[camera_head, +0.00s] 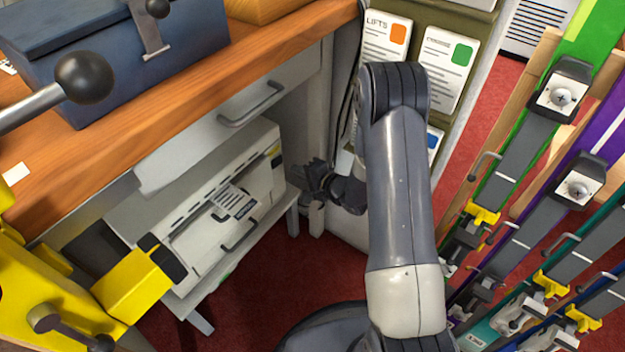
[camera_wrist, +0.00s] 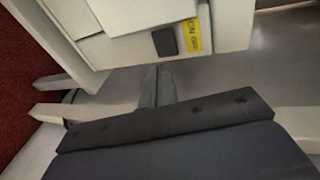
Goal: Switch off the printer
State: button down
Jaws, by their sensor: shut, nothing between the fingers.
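The printer (camera_head: 262,186) is a cream machine on the low shelf under the wooden bench, with a printed sheet lying on it. In the wrist view its corner (camera_wrist: 110,48) fills the upper part. A dark switch (camera_wrist: 165,41) sits on that face beside a yellow label (camera_wrist: 192,36) with ON and OFF lettering. I cannot tell which way the switch is set. My gripper (camera_head: 306,172) is shut and empty, just right of the printer's end. In the wrist view its fingertips (camera_wrist: 158,72) are close below the switch, apparently not touching it.
The shelf (camera_head: 205,297) and its legs stand close to my gripper. A drawer with a handle (camera_head: 251,104) is above the printer. A yellow machine (camera_head: 130,285) stands at left, and a rack of coloured strips with clamps (camera_head: 530,130) at right. Red carpet (camera_head: 290,265) lies below.

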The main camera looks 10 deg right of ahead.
aim_at(277, 163)
jog(key=x, duration=0.2)
jog(key=b+x, duration=0.1)
jog(key=shift+w+a+r, duration=0.3)
jog(key=shift+w, duration=0.05)
jog(key=shift+w+a+r, duration=0.1)
jog(key=shift+w+a, duration=0.15)
jog(key=shift+w, duration=0.05)
jog(key=shift+w, duration=0.2)
jog(key=shift+a, duration=0.1)
jog(key=shift+s+a, duration=0.5)
jog(key=shift+s, duration=0.15)
